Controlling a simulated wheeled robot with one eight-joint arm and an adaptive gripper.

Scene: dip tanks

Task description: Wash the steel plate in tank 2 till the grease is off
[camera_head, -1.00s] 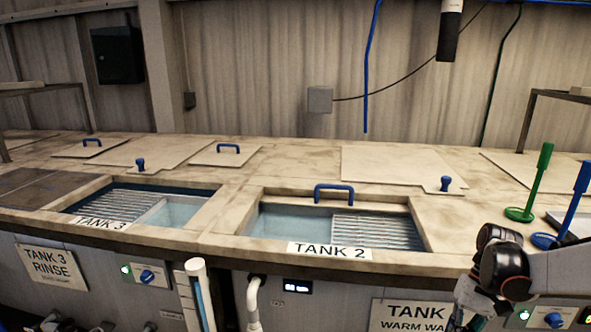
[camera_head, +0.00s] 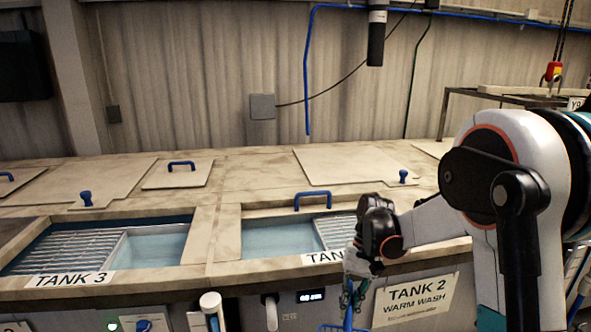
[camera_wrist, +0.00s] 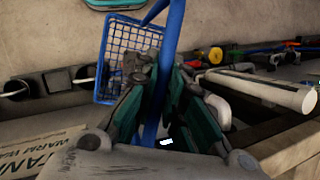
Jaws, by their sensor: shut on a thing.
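My gripper (camera_head: 350,290) hangs in front of tank 2's front edge in the head view. In the wrist view my gripper (camera_wrist: 165,125) is shut on the blue handle (camera_wrist: 165,60) of a blue mesh basket (camera_wrist: 118,35). The basket hangs below the fingers, outside the tank. A greyish shape shows at the basket, partly hidden by a finger; I cannot tell if it is the steel plate. Tank 2 (camera_head: 235,262) is open, with bluish liquid (camera_head: 275,237) on the left and a ribbed rack (camera_head: 335,228) on the right, partly behind my arm.
Open tank 3 (camera_head: 190,272) lies to the left. A blue lid handle (camera_head: 312,198) stands at tank 2's back edge. A white pipe (camera_head: 211,308) rises at the front between the tanks. A white pipe (camera_wrist: 265,90) also shows in the wrist view.

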